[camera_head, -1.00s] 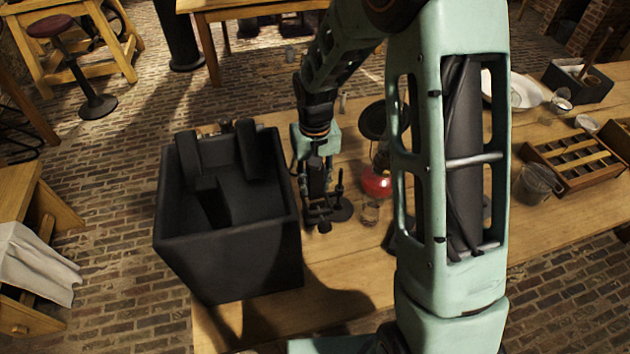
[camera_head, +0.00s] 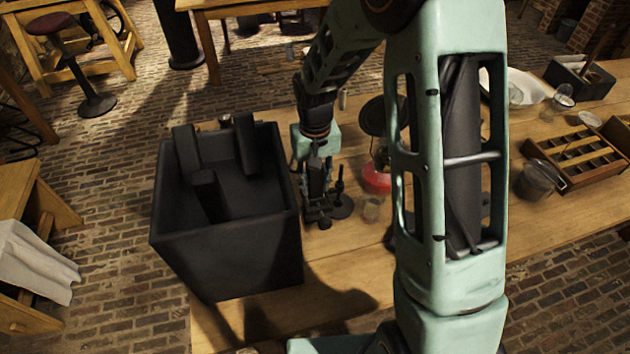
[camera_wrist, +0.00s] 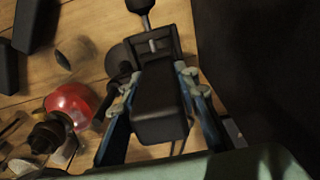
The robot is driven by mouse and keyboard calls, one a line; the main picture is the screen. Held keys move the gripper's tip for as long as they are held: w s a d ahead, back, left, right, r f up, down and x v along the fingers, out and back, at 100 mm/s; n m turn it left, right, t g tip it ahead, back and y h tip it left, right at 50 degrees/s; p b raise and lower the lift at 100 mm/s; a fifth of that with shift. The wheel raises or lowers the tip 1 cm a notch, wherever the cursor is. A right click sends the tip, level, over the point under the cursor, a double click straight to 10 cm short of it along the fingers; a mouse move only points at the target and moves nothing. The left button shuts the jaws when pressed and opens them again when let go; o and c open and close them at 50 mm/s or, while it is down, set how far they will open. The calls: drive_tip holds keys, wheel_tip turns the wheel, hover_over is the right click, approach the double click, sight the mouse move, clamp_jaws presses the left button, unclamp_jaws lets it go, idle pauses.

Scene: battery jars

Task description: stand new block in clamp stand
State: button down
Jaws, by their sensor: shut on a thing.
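My gripper (camera_wrist: 160,88) is shut on a dark block (camera_wrist: 158,110), with a finger on each side of it in the wrist view. The clamp stand (camera_wrist: 152,42) shows just beyond the block's far end, with a dark frame and a knob. The block's far end is at or very near this frame; I cannot tell whether it is seated. The block is hard to make out there against the dark fingers and stand.
A tall black open jar (camera_head: 225,262) with dark upright pieces inside stands close left of my gripper. A red lamp (camera_head: 377,180) and a small glass (camera_head: 373,208) are close on the right. A compartment tray (camera_head: 580,157) lies far right. Bare tabletop lies in front.

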drive_tip(key=shift+f+b, duration=0.4)
drive_tip(key=shift+f, duration=0.2)
drive_tip(key=c, duration=1.4)
unclamp_jaws()
drive_tip(key=shift+r, duration=0.1)
wheel_tip(320, 180, up, 12)
drive_tip(key=shift+f, duration=0.1)
